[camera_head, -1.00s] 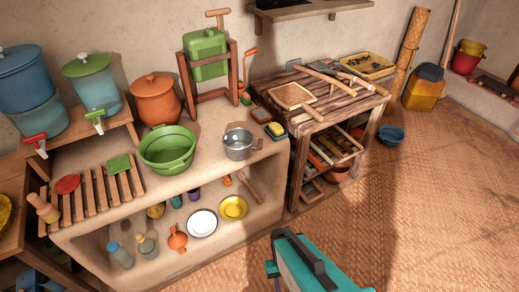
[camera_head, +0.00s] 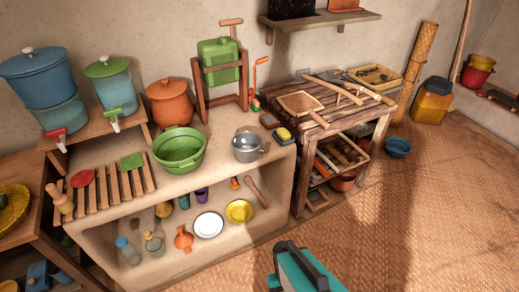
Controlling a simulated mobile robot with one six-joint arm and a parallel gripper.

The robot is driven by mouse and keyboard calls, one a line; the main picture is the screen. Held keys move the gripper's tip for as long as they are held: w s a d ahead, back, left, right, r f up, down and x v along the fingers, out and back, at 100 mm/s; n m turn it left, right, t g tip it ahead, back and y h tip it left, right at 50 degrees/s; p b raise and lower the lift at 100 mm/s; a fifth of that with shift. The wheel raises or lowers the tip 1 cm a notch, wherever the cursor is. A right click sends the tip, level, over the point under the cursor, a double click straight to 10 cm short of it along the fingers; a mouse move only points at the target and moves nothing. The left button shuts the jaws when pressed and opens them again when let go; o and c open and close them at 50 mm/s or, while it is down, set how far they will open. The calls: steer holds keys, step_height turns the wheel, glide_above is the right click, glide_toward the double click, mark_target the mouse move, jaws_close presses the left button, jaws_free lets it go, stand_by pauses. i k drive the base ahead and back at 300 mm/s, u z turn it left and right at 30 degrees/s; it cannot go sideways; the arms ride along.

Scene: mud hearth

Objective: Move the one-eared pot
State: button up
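A small grey metal pot (camera_head: 246,149) stands upright on the right part of the clay counter, near its front edge. One ear shows on its right side; I cannot tell whether another is on its far side. An orange lidded clay pot (camera_head: 170,102) stands at the back of the counter, and its ears are not clear at this size. A teal and dark part of my own body shows at the bottom edge, well apart from both pots. My gripper's fingers are not in view.
A green basin (camera_head: 179,150) stands left of the grey pot. A yellow sponge (camera_head: 284,134) lies to its right. A green can in a wooden frame (camera_head: 220,62) stands behind. The wooden table (camera_head: 340,120) at right holds tools. The woven floor (camera_head: 430,210) is largely open.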

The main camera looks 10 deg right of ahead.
mark_target(247, 148)
steer(key=u, duration=0.1)
steer(key=i, duration=0.95)
steer(key=z, duration=5)
steer(key=i, duration=0.1)
steer(key=u, duration=3.5)
